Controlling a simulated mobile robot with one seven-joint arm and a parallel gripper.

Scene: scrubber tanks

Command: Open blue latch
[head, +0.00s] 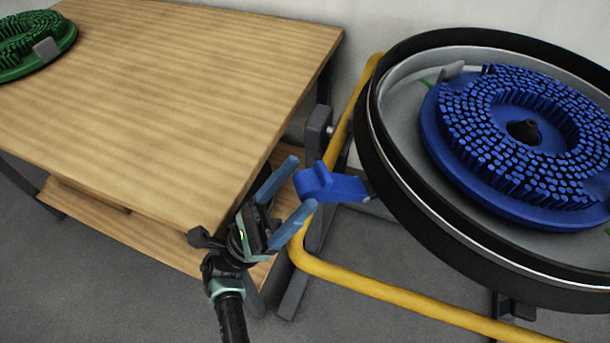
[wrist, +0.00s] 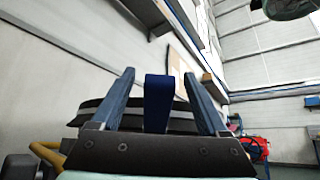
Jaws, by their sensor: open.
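The blue latch (head: 338,188) sticks out from the left side of the round black-rimmed tank (head: 425,215) in the head view. Its free end points left, toward my gripper. My gripper (head: 304,182) is open, its two blue-grey fingers on either side of the latch's free end. In the wrist view the dark blue latch (wrist: 158,104) appears upright between the spread fingers of my gripper (wrist: 158,75), with a gap on each side. I see no contact between fingers and latch.
A blue brush disc (head: 510,145) lies in the tank. A yellow tube frame (head: 390,300) runs below and left of it. A wooden table (head: 170,90) with a green brush (head: 35,45) stands close on the left. Grey floor (head: 110,290) shows below.

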